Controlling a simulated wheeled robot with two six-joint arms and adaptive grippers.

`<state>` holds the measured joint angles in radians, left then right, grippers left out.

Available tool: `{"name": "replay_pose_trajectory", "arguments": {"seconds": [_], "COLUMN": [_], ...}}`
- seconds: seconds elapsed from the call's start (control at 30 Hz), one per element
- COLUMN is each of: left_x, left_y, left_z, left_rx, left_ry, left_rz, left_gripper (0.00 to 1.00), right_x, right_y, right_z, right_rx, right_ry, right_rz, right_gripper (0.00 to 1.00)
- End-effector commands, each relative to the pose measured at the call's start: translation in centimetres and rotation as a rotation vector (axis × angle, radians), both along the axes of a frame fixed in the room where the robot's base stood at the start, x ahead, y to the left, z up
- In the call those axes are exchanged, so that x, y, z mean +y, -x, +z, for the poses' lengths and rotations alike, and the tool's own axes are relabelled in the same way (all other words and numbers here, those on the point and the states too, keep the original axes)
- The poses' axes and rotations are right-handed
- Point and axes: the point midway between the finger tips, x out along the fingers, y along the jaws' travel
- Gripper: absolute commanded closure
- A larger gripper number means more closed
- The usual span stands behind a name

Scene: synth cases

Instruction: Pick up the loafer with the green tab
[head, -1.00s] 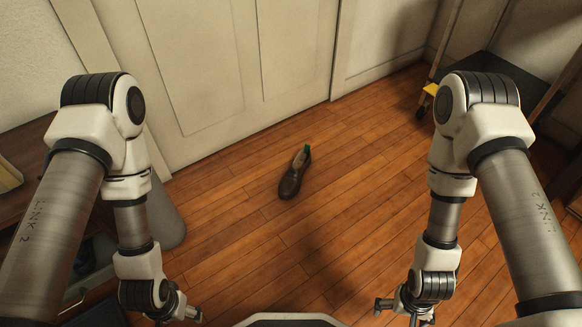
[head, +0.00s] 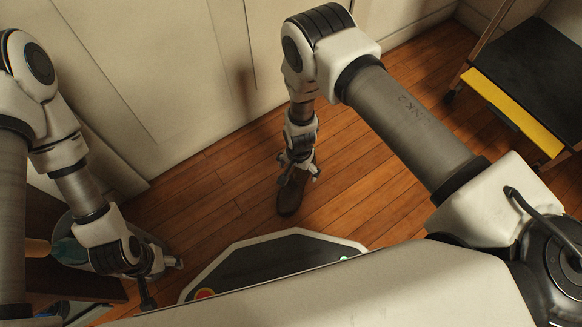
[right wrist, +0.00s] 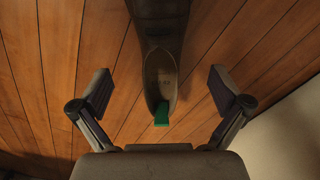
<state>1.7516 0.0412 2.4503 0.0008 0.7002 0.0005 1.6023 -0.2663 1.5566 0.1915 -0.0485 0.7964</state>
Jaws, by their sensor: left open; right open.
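The dark brown loafer (head: 290,197) lies on the wooden floor in the head view, its heel end hidden under my right gripper (head: 299,172). My left gripper (head: 165,278) is open and empty at the lower left, away from the loafer.
White panelled doors (head: 180,70) stand behind the loafer. A dark shelf unit with a yellow edge (head: 515,110) stands at the right. A container (head: 70,250) stands near my left arm. Wooden floor (head: 215,195) is clear left of the loafer.

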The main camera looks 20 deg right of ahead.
Motion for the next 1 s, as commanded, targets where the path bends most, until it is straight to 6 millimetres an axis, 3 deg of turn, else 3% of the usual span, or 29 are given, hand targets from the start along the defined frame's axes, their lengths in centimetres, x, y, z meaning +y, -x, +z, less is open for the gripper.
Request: {"name": "replay_pose_trajectory", "arguments": {"seconds": [0.03, 0.23, 0.4, 0.67, 0.77, 0.9, 1.0], "left_x": [0.0, 0.1, 0.1, 0.2, 0.2, 0.2, 0.2], "left_y": [0.0, -0.1, -0.4, -0.7, -0.7, -0.7, -0.7], "left_z": [-1.4, -3.6, -6.6, -6.6, -6.6, -6.6, -6.6], "left_rx": [0.000, -0.004, -0.012, -0.019, -0.019, -0.018, -0.018], "left_ry": [0.000, -0.001, -0.002, -0.003, -0.003, -0.003, -0.003], "left_rz": [0.002, 0.006, 0.009, 0.007, 0.007, 0.007, 0.007], "left_gripper": [0.32, 0.32, 0.32, 0.32, 0.32, 0.32, 0.32], "right_x": [-0.1, 0.1, 0.3, 0.2, 0.2, 0.2, 0.2], "right_y": [-0.1, 0.0, 0.2, 0.1, 0.1, 0.2, 0.2], "right_z": [-1.4, -3.9, -7.1, -7.1, -7.1, -7.2, -7.2], "right_rx": [-0.001, -0.003, -0.003, -0.004, -0.003, -0.003, -0.003], "right_ry": [0.000, 0.000, 0.000, 0.000, 0.000, 0.000, 0.000], "right_rz": [-0.001, 0.000, -0.001, -0.002, -0.002, -0.002, -0.003], "right_gripper": [0.00, 0.00, 0.00, 0.00, 0.28, 0.78, 0.82]}}
